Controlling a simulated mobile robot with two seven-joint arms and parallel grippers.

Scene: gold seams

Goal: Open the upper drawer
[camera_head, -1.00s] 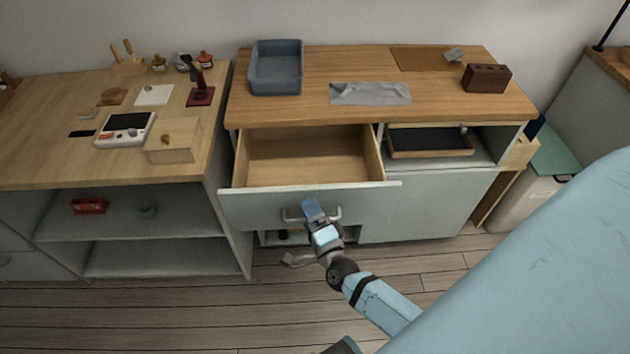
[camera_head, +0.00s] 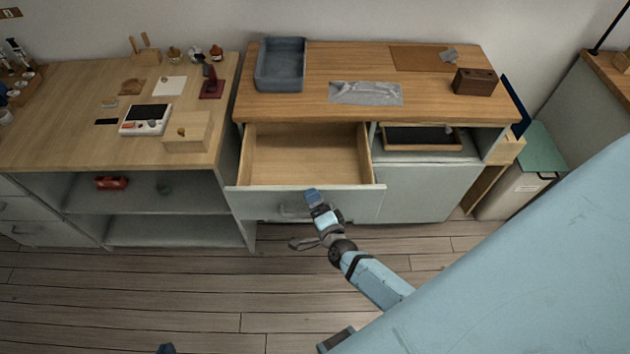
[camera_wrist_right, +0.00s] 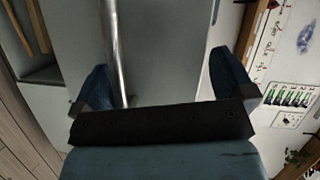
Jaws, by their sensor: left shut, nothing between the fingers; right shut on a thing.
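The upper drawer (camera_head: 300,203) of the pale cabinet is pulled well out and its wooden inside looks empty. My right gripper (camera_head: 313,198) is at the drawer front, over its bar handle (camera_head: 288,209), and hides part of it. In the right wrist view the handle bar (camera_wrist_right: 117,45) runs between the fingers of my right gripper (camera_wrist_right: 165,85), close to the left finger; it is shut on the handle. Only a small blue tip of my left gripper (camera_head: 165,349) shows at the bottom edge, away from the drawer, shut and empty.
A grey bin (camera_head: 281,65), a grey cloth (camera_head: 366,93) and a brown block (camera_head: 474,81) are on the wooden counter (camera_head: 420,107). A dark tray (camera_head: 423,139) sits in the niche right of the drawer. The floor (camera_head: 170,295) in front is clear.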

